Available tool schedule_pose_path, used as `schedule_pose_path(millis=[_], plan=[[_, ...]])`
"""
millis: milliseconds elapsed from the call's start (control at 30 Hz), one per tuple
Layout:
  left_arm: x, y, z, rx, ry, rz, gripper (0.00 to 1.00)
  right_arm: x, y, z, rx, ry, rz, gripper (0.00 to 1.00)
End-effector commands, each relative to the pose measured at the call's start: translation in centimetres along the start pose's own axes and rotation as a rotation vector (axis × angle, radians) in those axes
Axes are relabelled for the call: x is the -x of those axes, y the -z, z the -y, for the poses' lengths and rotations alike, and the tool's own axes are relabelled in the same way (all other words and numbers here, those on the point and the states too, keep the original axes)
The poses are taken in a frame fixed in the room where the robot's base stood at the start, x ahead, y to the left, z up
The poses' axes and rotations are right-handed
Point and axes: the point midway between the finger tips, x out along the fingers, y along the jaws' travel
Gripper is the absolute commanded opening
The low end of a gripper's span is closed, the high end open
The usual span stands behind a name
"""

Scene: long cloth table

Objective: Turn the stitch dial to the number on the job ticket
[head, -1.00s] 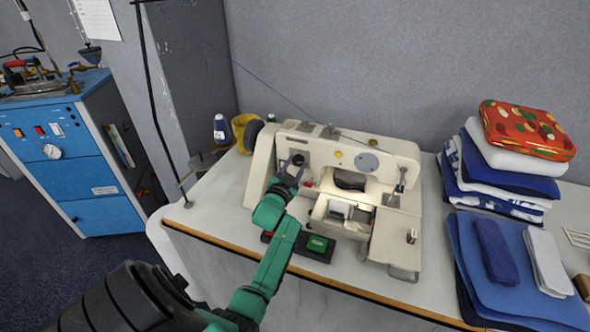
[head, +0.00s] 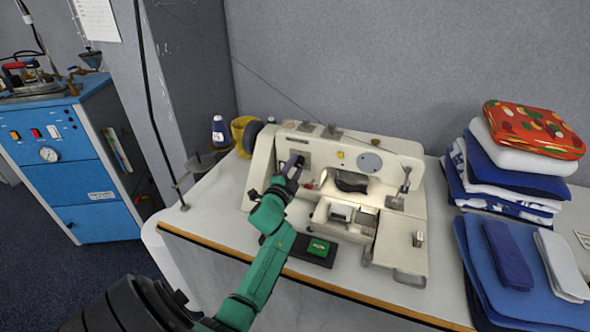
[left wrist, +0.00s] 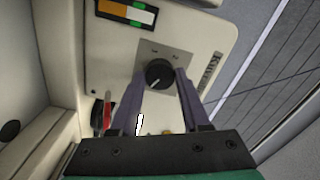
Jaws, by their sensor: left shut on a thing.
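The cream sewing machine (head: 385,163) stands on the table. In the left wrist view its black stitch dial (left wrist: 158,74) sits on a grey square plate, with a pale pointer line toward the lower left of the picture. My left gripper (head: 296,163) is at the machine's upper left face. Its two fingers are shut on the dial, one on each side, as the left wrist view (left wrist: 160,80) shows. The marks on the plate are too small to read. No job ticket can be made out. My right gripper is not in view.
Folded cloths (head: 515,190) are stacked on the right. A blue cabinet (head: 75,165) stands off the table at left.

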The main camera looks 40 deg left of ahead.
Motion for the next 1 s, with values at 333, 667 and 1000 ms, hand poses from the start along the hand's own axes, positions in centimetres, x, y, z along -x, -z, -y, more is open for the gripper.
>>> schedule_pose_path(millis=[333,667,1000], plan=[[-0.11,0.20,0.70,-0.022,0.013,-0.006,0.00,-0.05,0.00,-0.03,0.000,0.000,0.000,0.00],[-0.08,0.13,0.50,-0.020,0.009,-0.004,0.77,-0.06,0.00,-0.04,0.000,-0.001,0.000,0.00],[0.83,0.00,0.06,-0.019,0.002,-0.001,0.77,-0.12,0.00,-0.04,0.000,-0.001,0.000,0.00]])
